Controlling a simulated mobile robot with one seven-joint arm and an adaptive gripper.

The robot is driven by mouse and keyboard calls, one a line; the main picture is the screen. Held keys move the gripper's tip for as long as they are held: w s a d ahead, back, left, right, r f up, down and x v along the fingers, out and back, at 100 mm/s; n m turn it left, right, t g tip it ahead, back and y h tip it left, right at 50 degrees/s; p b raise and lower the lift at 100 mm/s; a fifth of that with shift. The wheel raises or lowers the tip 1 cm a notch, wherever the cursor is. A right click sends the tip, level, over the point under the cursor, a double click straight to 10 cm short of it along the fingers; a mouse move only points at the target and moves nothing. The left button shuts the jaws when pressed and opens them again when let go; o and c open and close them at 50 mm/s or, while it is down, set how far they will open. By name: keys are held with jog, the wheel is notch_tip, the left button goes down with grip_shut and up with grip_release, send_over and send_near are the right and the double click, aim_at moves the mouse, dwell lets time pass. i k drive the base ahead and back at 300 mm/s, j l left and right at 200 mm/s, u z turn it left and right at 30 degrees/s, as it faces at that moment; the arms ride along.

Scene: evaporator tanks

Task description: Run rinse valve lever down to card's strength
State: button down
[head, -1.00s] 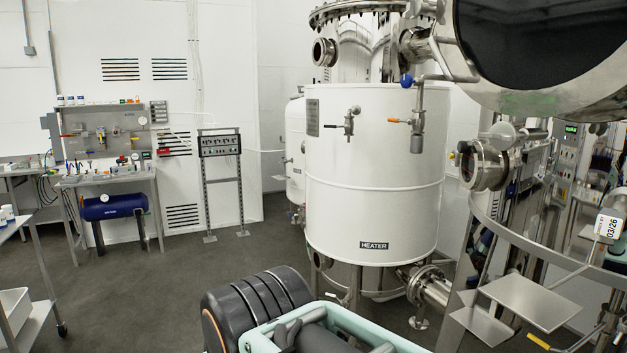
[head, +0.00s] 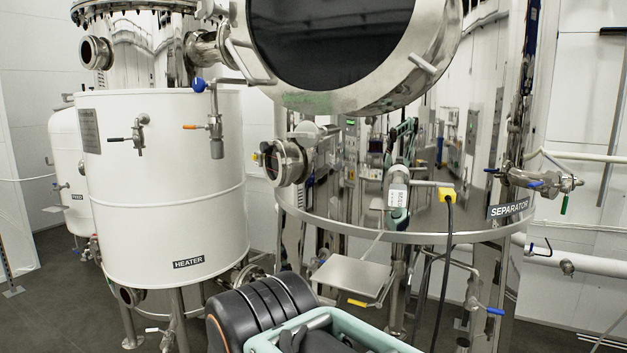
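I cannot tell which lever is the rinse valve's. On the white heater tank (head: 165,225) there is a black-handled valve (head: 137,133) and an orange-handled valve (head: 214,128). The steel separator (head: 330,205) carries a blue-handled valve (head: 535,183) at right, beside a green handle (head: 564,205). A yellow handle (head: 357,303) sits below a small shelf, and a blue lever (head: 494,311) is low on the right.
A flat metal shelf (head: 350,275) sticks out in front of the separator. A yellow plug (head: 447,195) with a black cable (head: 449,245) hangs beside the tag. White pipes (head: 590,275) run along the right wall. Open floor (head: 70,305) lies at left.

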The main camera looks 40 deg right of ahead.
aim_at(566, 198)
jog(key=z, duration=2.55)
jog(key=i+l, duration=0.2)
jog(key=i, duration=0.2)
jog(key=i+l+z, duration=0.1)
jog(key=i, duration=0.35)
jog(key=i+l, duration=0.2)
jog(key=i, duration=0.2)
